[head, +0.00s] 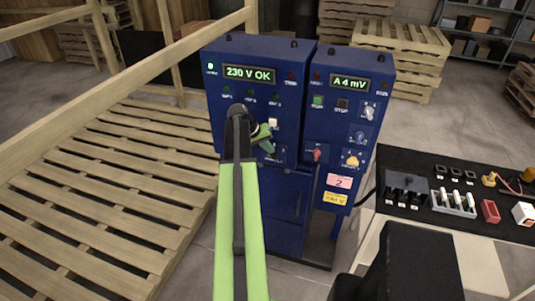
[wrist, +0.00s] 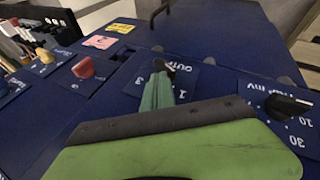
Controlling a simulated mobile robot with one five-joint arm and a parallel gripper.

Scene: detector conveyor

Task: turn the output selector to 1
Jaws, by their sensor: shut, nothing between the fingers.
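The output selector sits on a small lettered plate on the blue cabinet's front. In the wrist view its plate (wrist: 188,72) shows upside-down lettering and digits, and a dark knob (wrist: 162,65) shows at the fingertips. In the head view my arm and gripper hide most of the selector, so I cannot read where it points. My gripper (head: 265,143) is shut, with nothing held between its fingers. In the wrist view the green fingers (wrist: 158,92) reach to the plate, at or just in front of the knob. I cannot tell whether they touch it.
A red switch (head: 316,153) and a yellow knob (head: 351,159) sit right of the selector. A black pointer knob (wrist: 289,104) lies at the right in the wrist view. A table (head: 458,208) with small parts stands at right. Wooden pallets (head: 100,180) lie at left.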

